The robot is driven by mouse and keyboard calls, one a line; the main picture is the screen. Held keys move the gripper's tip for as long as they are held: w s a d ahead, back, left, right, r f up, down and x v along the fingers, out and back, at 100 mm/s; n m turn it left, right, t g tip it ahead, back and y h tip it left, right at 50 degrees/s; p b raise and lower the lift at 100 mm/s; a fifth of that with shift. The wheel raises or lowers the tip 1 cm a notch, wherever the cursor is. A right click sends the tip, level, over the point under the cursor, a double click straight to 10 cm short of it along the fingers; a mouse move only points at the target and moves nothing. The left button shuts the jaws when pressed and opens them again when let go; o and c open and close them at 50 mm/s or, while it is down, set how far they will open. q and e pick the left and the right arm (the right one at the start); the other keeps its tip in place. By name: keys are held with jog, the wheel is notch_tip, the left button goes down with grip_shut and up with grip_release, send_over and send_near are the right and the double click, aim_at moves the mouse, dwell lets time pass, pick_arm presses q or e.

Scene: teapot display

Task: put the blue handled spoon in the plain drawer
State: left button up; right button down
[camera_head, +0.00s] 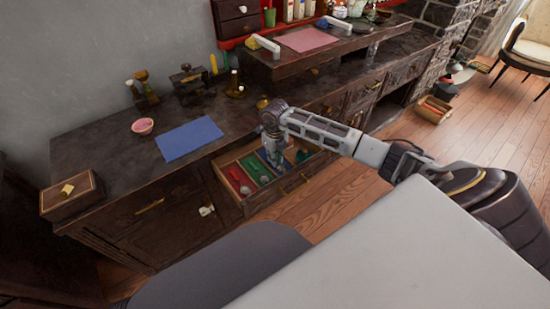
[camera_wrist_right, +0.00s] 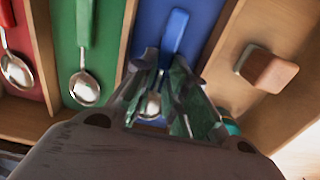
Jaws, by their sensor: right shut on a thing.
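The blue handled spoon (camera_wrist_right: 176,32) lies over the blue-lined compartment (camera_wrist_right: 207,22) of an open drawer (camera_head: 233,203). My right gripper (camera_wrist_right: 166,88) is shut on the spoon between the blue handle and the metal bowl, its fingers hiding part of it. I cannot tell whether the spoon touches the compartment floor. In the head view my right gripper (camera_head: 276,158) reaches down into the drawer. A plain wood compartment (camera_wrist_right: 272,28) is right of the blue one in the wrist view and holds a small wooden block (camera_wrist_right: 265,69). My left gripper is not in view.
A green handled spoon (camera_wrist_right: 85,85) lies in the green compartment and a red handled spoon (camera_wrist_right: 15,70) in the red one. Thin wood dividers separate them. A teal thing (camera_wrist_right: 231,127) shows beside my fingers. The dark counter (camera_head: 110,160) stands above the drawer with a blue mat (camera_head: 189,138).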

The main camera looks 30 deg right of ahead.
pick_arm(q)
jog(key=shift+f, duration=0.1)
pick_arm(e)
jog(key=shift+f, duration=0.1)
jog(key=c, duration=1.4)
grip_release()
jog(key=shift+c, duration=0.2)
